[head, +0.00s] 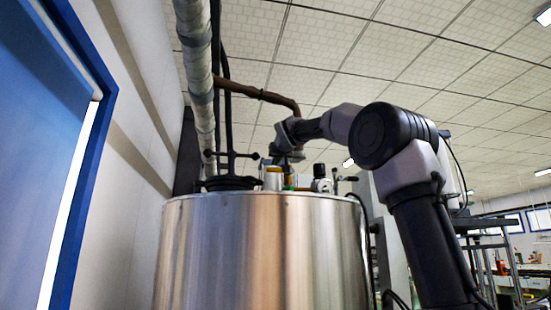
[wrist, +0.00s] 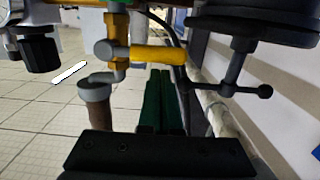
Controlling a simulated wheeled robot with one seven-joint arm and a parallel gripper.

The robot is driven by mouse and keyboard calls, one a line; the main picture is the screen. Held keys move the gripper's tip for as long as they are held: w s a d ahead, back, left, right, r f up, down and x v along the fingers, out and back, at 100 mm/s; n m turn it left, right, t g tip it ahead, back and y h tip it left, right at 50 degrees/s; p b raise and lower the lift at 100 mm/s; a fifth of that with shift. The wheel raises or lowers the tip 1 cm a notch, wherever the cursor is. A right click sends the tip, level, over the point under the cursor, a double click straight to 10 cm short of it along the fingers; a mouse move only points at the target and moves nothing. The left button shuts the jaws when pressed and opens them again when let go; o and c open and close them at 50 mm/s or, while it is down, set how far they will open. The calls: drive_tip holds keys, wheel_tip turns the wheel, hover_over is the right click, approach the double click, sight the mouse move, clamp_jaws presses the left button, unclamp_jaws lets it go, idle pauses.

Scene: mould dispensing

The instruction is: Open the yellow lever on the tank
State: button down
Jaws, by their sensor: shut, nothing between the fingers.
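The steel tank (head: 265,250) stands upright in the middle of the head view, with fittings on its lid. In the wrist view the yellow lever (wrist: 158,55) lies sideways across the picture, joined to a brass valve body (wrist: 117,45) at its left. My gripper (wrist: 160,72) shows its green fingers together, with nothing between them. The fingertips are just below the lever in that picture; I cannot tell whether they touch it. In the head view my gripper (head: 289,181) is small, above the tank lid, and partly hidden by fittings.
A dark cross-handled clamp (wrist: 235,80) is right of the fingers. A capped brown pipe (wrist: 97,105) is left of them. A black knob (wrist: 40,50) is farther left. In the head view, a wrapped vertical pipe (head: 197,80) and a blue door (head: 45,120) are at left.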

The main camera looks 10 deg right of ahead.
sight(273, 171)
drive_tip(key=shift+a+f+n, duration=0.2)
drive_tip(key=shift+f+n, duration=0.35)
drive_tip(key=shift+n, duration=0.25)
wheel_tip(273, 171, down, 2)
drive_tip(key=n, duration=0.3)
drive_tip(key=f+n, duration=0.3)
drive_tip(key=n, duration=0.1)
drive_tip(key=shift+d+h, duration=0.3)
drive_tip(key=d+f+n, duration=0.1)
drive_tip(key=n, duration=0.1)
drive_tip(key=d+f+n, duration=0.1)
drive_tip(key=n, duration=0.1)
drive_tip(key=shift+f+n, duration=0.1)
drive_tip(key=shift+n, duration=0.2)
drive_tip(key=n, duration=0.1)
drive_tip(key=d+f+n, duration=0.1)
drive_tip(key=n, duration=0.1)
drive_tip(key=shift+d+t, duration=0.2)
drive_tip(key=shift+t, duration=0.1)
drive_tip(key=shift+d+f+n, duration=0.15)
drive_tip(key=shift+d+n, duration=0.35)
drive_tip(key=shift+n, duration=0.3)
